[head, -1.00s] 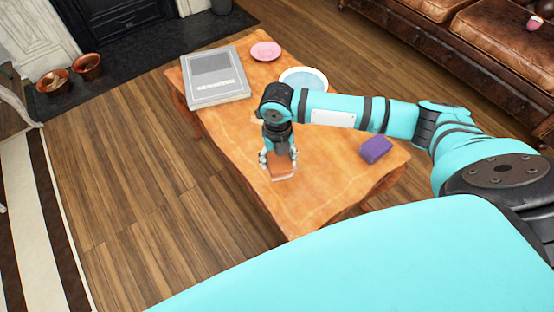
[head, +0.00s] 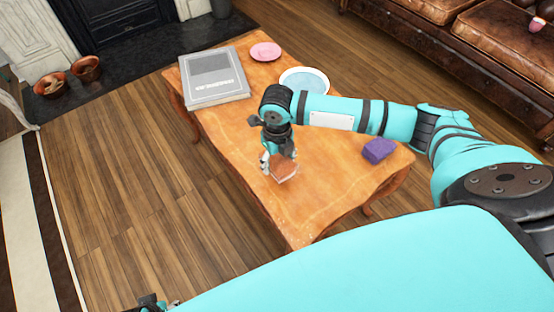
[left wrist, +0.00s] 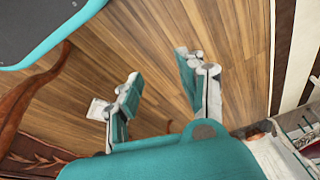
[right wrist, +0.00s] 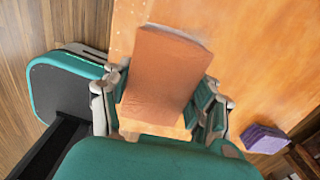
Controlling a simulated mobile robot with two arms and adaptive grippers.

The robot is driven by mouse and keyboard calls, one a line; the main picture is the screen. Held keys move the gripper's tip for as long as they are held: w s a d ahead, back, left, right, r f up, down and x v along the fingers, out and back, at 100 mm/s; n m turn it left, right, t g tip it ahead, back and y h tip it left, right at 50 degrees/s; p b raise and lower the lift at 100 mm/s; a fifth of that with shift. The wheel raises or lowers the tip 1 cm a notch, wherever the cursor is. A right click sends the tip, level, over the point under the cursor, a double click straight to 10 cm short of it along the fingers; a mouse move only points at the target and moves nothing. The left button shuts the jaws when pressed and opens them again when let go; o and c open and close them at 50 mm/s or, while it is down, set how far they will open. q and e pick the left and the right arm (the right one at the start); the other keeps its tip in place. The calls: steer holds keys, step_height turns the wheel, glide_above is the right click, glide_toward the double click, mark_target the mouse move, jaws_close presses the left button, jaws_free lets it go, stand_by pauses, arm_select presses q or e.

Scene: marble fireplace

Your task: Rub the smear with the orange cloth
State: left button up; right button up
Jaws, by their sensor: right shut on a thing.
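The orange-brown cloth (head: 285,170), a folded block, is held by my right gripper (head: 279,160) over the near part of the wooden table (head: 330,190). In the right wrist view the cloth (right wrist: 165,75) sits between the two fingers of my right gripper (right wrist: 160,105), which are shut on it. I cannot tell whether the cloth touches the tabletop. I cannot clearly make out the smear; the cloth and gripper cover part of the table there. My left gripper (left wrist: 165,85) is open and empty above the wood floor; only a bit of it shows at the head view's bottom edge.
A purple block (head: 379,150) lies on the table right of the cloth. A grey book (head: 213,78), a pink plate (head: 265,52) and a blue-white dish (head: 304,80) stand farther back. A brown sofa (head: 480,40) is at the upper right. Open floor lies left of the table.

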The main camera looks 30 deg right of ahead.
step_height(320, 180, down, 3)
steer(key=b, duration=0.3)
steer(key=shift+r, duration=0.2)
steer(key=shift+f+b, duration=0.65)
steer(key=shift+b, duration=0.15)
arm_select(q)
step_height(320, 180, up, 10)
steer(key=t, duration=0.1)
steer(key=shift+b, duration=0.45)
arm_select(e)
steer(key=shift+f, duration=0.3)
arm_select(q)
steer(key=shift+w+r+t, duration=0.1)
steer(key=shift+r+t, duration=0.05)
steer(key=shift+t, duration=0.15)
arm_select(e)
steer(key=shift+f, duration=0.15)
arm_select(q)
steer(key=shift+w+d, duration=0.15)
steer(key=shift+w, duration=0.15)
arm_select(e)
steer(key=shift+f, duration=0.2)
arm_select(q)
steer(key=shift+w+r+t, duration=0.1)
steer(key=shift+t, duration=0.2)
arm_select(e)
steer(key=shift+f, duration=0.1)
